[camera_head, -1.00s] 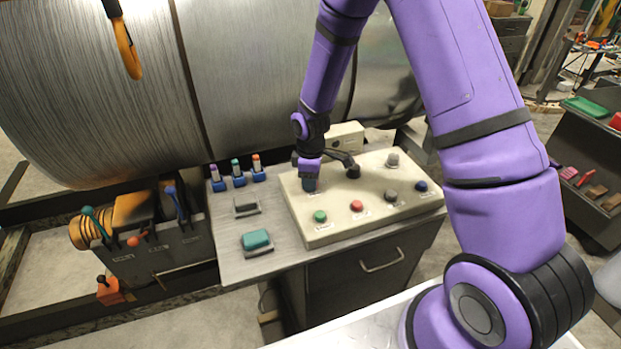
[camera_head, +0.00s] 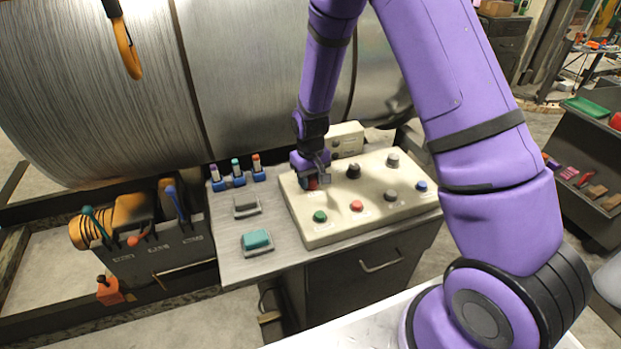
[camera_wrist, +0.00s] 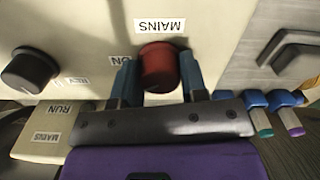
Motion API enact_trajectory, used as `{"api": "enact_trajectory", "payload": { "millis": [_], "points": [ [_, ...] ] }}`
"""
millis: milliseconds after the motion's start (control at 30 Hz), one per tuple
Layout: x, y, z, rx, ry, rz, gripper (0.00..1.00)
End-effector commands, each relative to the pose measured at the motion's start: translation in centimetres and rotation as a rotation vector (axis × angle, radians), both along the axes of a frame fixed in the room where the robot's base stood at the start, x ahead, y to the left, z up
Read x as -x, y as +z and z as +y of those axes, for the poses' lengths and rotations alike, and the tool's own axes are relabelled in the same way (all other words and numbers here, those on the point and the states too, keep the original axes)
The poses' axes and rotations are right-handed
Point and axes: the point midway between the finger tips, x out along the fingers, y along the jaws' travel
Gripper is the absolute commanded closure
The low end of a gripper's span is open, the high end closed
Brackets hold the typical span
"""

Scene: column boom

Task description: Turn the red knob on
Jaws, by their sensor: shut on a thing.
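The red knob (camera_wrist: 160,68) sits on the cream control panel under a label reading MAINS, with an ON label beside it in the wrist view. My gripper (camera_wrist: 157,80) has its two blue fingers on either side of the red knob and is shut on it. In the head view my gripper (camera_head: 311,182) is at the panel's back left corner, and a bit of the red knob (camera_head: 313,184) shows beside it. The cream control panel (camera_head: 345,222) stands on a grey cabinet top. The knob's pointer mark is not clear to me.
A black knob (camera_head: 353,171), grey knobs, a green button (camera_head: 320,216), a red button (camera_head: 357,206) and a blue button (camera_head: 421,186) share the panel. Left of it are small coloured switches (camera_head: 238,180) and a teal rocker (camera_head: 256,239). A large metal drum (camera_head: 100,90) stands behind.

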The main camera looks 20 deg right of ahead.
Motion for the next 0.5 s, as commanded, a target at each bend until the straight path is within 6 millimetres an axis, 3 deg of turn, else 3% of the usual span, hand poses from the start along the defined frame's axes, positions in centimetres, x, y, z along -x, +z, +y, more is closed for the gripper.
{"api": "enact_trajectory", "payload": {
  "millis": [500],
  "points": [
    [-0.08,0.04,0.03,0.0,-0.431,-0.002,0.84]
  ]
}}
